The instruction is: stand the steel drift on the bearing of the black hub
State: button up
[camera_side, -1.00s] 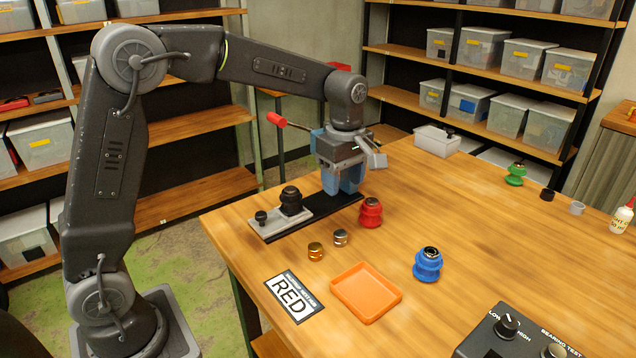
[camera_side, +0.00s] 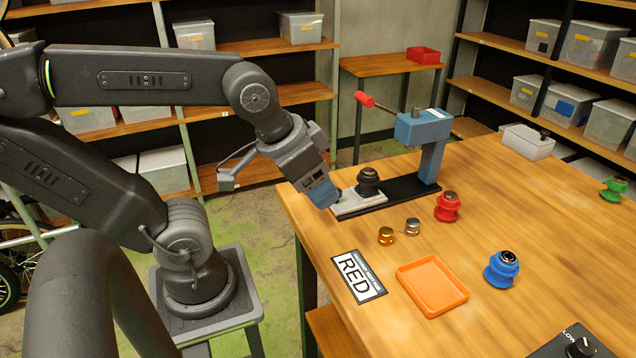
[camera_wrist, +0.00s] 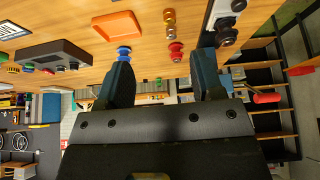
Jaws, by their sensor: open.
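The black hub (camera_side: 368,183) stands upright on the grey plate (camera_side: 352,206) of the press base; its bearing is a ring at the top, too small to make out. It also shows in the wrist view (camera_wrist: 226,36). A short silver piece (camera_side: 412,227), which may be the steel drift, stands on the table beside a gold one (camera_side: 386,236). My gripper (camera_side: 328,198) is at the left end of the grey plate, tilted downward, and hides the small black knob there. In the wrist view its fingers (camera_wrist: 163,60) are apart with nothing held between them.
The blue press (camera_side: 422,128) with its red handle (camera_side: 364,99) rises right of the hub. A red hub (camera_side: 447,206), a blue hub (camera_side: 502,269), an orange tray (camera_side: 432,288) and a RED card (camera_side: 358,276) lie nearer. The table's right side has free room.

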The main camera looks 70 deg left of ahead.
jog(key=shift+s+f, duration=0.1)
jog(key=shift+s, duration=0.05)
jog(key=n+g, duration=0.6)
jog(key=n, duration=1.2)
send_over(414, 222)
notch_tip(414, 222, down, 4)
notch_tip(414, 222, down, 14)
jog(key=shift+r, duration=0.2)
jog(key=shift+c, duration=0.4)
jog(key=c, duration=1)
jog(key=shift+r, duration=0.1)
